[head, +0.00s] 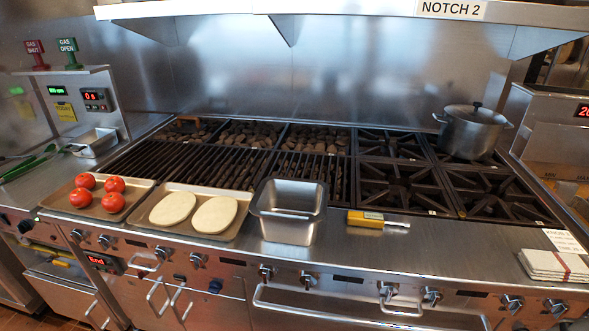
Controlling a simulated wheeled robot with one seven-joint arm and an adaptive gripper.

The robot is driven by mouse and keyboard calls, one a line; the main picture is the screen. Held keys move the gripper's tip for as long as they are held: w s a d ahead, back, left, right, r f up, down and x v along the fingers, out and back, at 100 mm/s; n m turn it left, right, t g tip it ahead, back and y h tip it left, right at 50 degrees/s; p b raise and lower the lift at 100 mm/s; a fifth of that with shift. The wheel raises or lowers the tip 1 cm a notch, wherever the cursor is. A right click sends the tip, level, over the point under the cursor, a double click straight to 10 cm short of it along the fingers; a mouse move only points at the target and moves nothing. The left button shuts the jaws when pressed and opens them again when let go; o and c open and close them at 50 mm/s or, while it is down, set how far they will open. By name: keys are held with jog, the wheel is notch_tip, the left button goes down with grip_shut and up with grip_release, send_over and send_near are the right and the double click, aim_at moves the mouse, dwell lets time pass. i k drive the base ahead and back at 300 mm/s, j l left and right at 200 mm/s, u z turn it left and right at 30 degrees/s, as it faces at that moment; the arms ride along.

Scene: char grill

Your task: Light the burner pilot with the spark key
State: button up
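A small yellow block-like tool with a short metal tip (376,219) lies flat on the steel front ledge, just in front of the open burners. It may be the spark key, but it is too small to be sure. The black burner grates (402,186) fill the right part of the range, and I see no flame on them. The pilot itself is not visible. Several control knobs (266,272) line the front panel. My gripper is not in view.
A lidded steel pot (472,132) stands on the back right grate. A deep steel pan (290,212), a tray of flatbreads (160,235) and a tray of tomatoes (60,201) crowd the ledge's left side. Stacked white cloths (555,264) lie at right.

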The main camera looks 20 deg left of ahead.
aim_at(178, 278)
jog(key=i+j+u, duration=0.15)
jog(key=u, duration=0.2)
jog(key=i+j+u, duration=0.1)
jog(key=u, duration=0.3)
jog(key=i+u, duration=0.1)
jog(key=u, duration=1)
jog(key=z, duration=0.1)
jog(key=i+l+u, duration=0.1)
jog(key=i+l, duration=0.2)
jog(key=k+j+z, duration=0.2)
jog(key=j+z, duration=0.2)
jog(key=k+j+z, duration=0.2)
jog(key=z, duration=0.2)
jog(key=k+j+z, duration=0.25)
jog(key=z, duration=0.15)
